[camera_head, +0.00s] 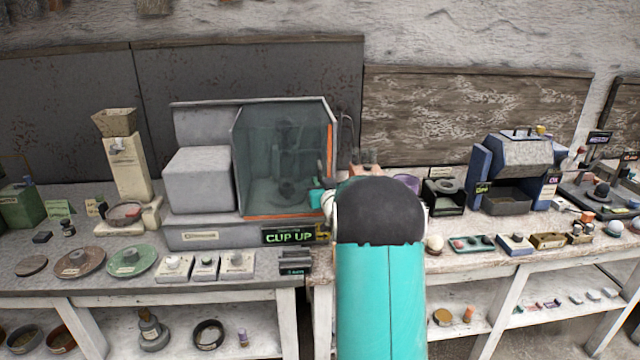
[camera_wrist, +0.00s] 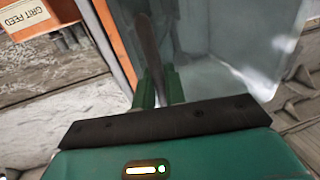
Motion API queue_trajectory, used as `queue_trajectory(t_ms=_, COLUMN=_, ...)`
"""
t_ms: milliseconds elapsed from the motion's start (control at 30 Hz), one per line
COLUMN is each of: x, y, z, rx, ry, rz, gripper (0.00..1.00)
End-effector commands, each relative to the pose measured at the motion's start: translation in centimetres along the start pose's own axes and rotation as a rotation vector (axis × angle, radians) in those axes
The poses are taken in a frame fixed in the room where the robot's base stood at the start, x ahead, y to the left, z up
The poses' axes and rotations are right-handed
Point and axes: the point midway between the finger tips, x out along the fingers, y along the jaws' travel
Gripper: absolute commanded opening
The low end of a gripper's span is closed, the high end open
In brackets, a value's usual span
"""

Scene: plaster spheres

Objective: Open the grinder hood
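The grinder hood (camera_head: 285,160) is a clear, greenish box with orange edging on a grey machine on the bench. It looks closed over the dark works inside. In the wrist view the clear panel (camera_wrist: 225,55) and its orange edge strip (camera_wrist: 112,40) fill the upper middle. A dark upright bar handle (camera_wrist: 150,45) stands beside the strip. My gripper (camera_wrist: 160,85) has its two green fingers close on either side of the bar, seemingly touching it. In the head view my gripper (camera_head: 318,198) is at the hood's right edge, partly hidden by my arm.
A lit "CUP UP" sign (camera_head: 289,236) is on the machine's front. An orange "GRIT FEED" box (camera_wrist: 30,15) is close by in the wrist view. Small labelled blocks (camera_head: 205,265) line the bench front. A blue-grey machine (camera_head: 520,165) stands to the right.

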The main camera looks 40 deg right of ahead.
Motion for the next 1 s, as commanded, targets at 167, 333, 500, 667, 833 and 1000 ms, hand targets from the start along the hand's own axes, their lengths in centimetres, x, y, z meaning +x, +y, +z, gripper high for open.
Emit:
queue_trajectory(t_ms=167, x=0.0, y=0.0, z=0.0, rx=0.0, ry=0.001, rz=0.0, gripper=0.0)
queue_trajectory(t_ms=333, x=0.1, y=-0.8, z=0.0, rx=0.001, ry=0.001, rz=-0.002, gripper=0.0)
queue_trajectory(t_ms=500, x=0.7, y=-3.5, z=-0.1, rx=0.001, ry=0.002, rz=-0.006, gripper=0.0)
queue_trajectory(t_ms=667, x=1.4, y=-7.5, z=-0.1, rx=0.001, ry=0.002, rz=-0.008, gripper=0.0)
queue_trajectory(t_ms=833, x=2.4, y=-12.3, z=0.0, rx=0.0, ry=0.001, rz=-0.007, gripper=0.0)
queue_trajectory(t_ms=1000, x=3.2, y=-16.4, z=0.0, rx=0.001, ry=0.001, rz=-0.006, gripper=0.0)
